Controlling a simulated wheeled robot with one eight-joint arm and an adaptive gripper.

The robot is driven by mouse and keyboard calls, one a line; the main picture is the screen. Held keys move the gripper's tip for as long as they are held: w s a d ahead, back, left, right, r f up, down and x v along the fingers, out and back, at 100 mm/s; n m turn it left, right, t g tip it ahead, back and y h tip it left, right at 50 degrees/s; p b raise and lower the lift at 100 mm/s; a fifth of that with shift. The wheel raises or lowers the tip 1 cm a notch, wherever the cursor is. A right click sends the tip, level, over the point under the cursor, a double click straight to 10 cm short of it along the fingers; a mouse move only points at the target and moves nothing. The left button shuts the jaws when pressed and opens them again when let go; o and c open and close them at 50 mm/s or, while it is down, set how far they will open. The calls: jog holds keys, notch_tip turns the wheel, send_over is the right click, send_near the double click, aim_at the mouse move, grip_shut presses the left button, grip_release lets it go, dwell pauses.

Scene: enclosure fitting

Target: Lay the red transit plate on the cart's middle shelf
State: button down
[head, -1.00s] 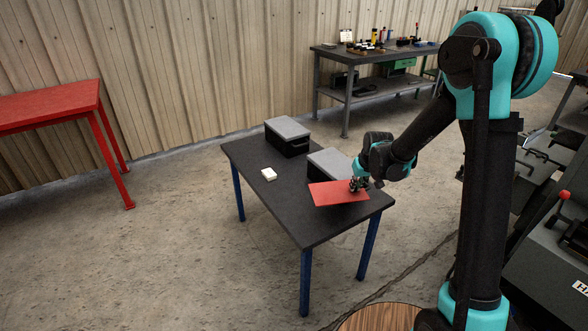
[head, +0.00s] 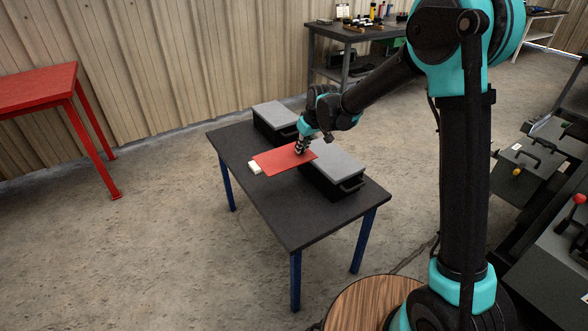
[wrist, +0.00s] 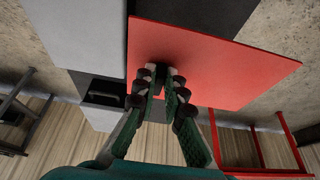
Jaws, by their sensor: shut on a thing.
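The red plate (head: 279,161) is a thin flat sheet held by my gripper (head: 303,147) at its right edge, above the dark table. It also shows in the wrist view (wrist: 215,65), where my gripper (wrist: 160,78) has its fingers closed at the plate's edge. The plate partly overlaps a small white block (head: 254,168) in the head view. I cannot tell how high the plate is over the tabletop. I see no cart that I can make out with certainty.
The dark table (head: 300,227) with blue legs carries two black boxes with grey lids, one at the back (head: 275,121) and one nearer (head: 333,172). A red table (head: 38,87) stands at left. A grey workbench (head: 352,35) stands behind. Dark machinery (head: 548,150) is at right.

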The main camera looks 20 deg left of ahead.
notch_tip(320, 180, down, 19)
jog(key=shift+r, duration=0.2)
dwell(0.3)
jog(key=c, duration=1.6)
grip_release()
jog(key=shift+f, duration=0.1)
jog(key=v, duration=1.2)
